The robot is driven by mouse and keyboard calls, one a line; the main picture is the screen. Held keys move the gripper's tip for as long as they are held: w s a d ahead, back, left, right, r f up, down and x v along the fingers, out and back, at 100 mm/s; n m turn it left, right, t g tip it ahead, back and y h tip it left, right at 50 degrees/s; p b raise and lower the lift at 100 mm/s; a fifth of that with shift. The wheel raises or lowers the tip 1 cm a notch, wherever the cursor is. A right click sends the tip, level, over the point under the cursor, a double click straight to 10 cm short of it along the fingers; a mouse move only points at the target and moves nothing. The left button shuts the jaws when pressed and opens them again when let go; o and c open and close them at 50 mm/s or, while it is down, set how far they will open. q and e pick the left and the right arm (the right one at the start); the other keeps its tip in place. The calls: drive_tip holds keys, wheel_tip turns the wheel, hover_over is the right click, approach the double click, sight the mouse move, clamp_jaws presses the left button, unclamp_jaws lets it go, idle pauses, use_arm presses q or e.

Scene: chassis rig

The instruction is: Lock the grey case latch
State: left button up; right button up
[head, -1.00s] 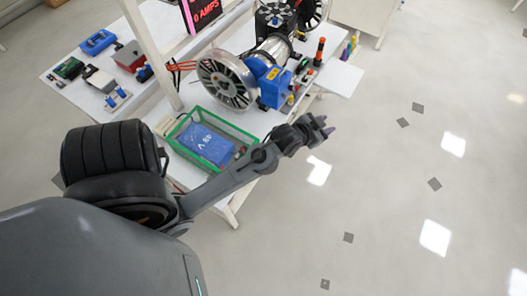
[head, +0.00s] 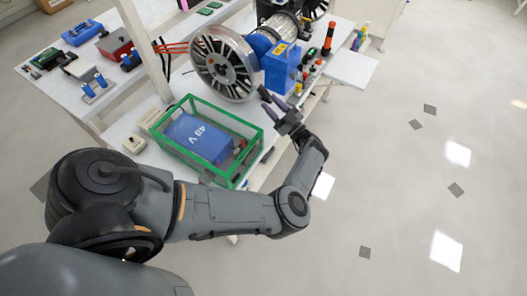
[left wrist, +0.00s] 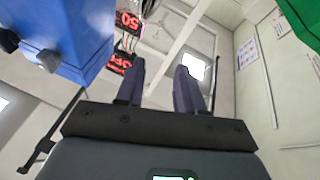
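A clear case with green edges (head: 190,160) stands on the white bench and holds a blue 48 V battery (head: 203,137). I cannot make out the grey latch for certain; it is too small or hidden. My left gripper (head: 273,101) is beyond the case's right end, close to the blue box of the wheel rig, and seems to touch nothing. In the left wrist view its two dark fingers (left wrist: 160,82) are spread, with nothing between them. My right gripper is not in view.
A blue box (head: 281,68) and a spoked wheel (head: 222,65) stand behind the case. An orange-and-black tool (head: 328,40) stands upright to the right. A white post (head: 143,50) rises at the left. The floor to the right is clear.

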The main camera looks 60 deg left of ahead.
sight(263, 144)
use_arm(q)
drive_tip(key=d+f+n+g+h+b, duration=0.25)
drive_tip(key=d+f+h, duration=0.25)
drive_tip(key=d+f, duration=0.9)
drive_tip(key=shift+n+t, duration=0.35)
drive_tip(key=shift+t, duration=0.1)
drive_tip(key=s+a+p, duration=0.1)
drive_tip(key=a, duration=0.1)
drive_tip(key=s+a+r+p, duration=0.1)
drive_tip(key=s+a, duration=0.1)
drive_tip(key=s+a+r+p, duration=0.1)
drive_tip(key=s, duration=0.1)
drive_tip(key=shift+a+r, duration=0.1)
drive_tip(key=shift+a, duration=0.3)
drive_tip(key=shift+s+a+p, duration=0.35)
drive_tip(key=shift+a, duration=0.15)
clamp_jaws()
